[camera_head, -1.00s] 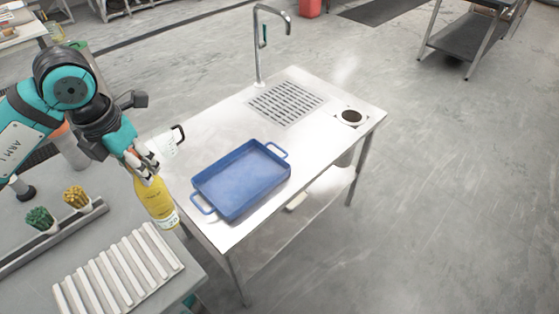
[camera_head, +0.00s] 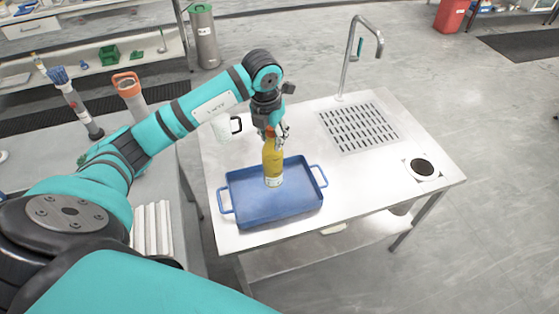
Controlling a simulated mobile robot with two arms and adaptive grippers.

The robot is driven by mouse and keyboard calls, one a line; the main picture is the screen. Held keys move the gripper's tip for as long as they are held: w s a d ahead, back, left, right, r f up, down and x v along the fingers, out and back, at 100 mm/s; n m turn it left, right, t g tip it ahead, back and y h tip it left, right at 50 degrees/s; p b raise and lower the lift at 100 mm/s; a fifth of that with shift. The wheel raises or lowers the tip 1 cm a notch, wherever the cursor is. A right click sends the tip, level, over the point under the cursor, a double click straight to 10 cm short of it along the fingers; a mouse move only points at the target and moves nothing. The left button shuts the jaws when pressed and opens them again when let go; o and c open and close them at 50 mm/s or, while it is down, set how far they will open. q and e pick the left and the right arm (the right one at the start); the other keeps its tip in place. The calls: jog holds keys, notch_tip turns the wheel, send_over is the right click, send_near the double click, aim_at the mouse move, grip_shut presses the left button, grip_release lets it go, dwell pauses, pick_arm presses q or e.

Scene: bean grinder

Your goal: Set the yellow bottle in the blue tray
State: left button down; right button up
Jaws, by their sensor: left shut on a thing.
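The yellow bottle (camera_head: 272,165) is upright over the blue tray (camera_head: 250,211) in the head view. My left gripper (camera_head: 273,133) is shut on the bottle's upper part from above. The bottle's base shows against the tray's floor, near its back half; I cannot tell whether it touches the floor. The blue tray is otherwise empty and has a handle at each end. It lies on the metal table. My right gripper is not in view.
A white mug (camera_head: 226,127) with a black handle stands behind the tray. The metal table (camera_head: 300,112) also has a tap (camera_head: 350,60), a drain grate (camera_head: 358,128) and a round hole (camera_head: 422,167). A white ribbed rack (camera_head: 152,228) lies on the left bench.

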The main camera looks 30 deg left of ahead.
aim_at(272, 151)
pick_arm(q)
jog(key=shift+s+a+f, duration=0.1)
jog(key=shift+a+f, duration=0.05)
jog(key=shift+f, duration=1.1)
notch_tip(272, 151, down, 3)
jog(key=shift+f+p, duration=0.1)
jog(key=shift+p, duration=0.6)
jog(key=shift+f, duration=0.25)
jog(key=c, duration=0.9)
grip_release()
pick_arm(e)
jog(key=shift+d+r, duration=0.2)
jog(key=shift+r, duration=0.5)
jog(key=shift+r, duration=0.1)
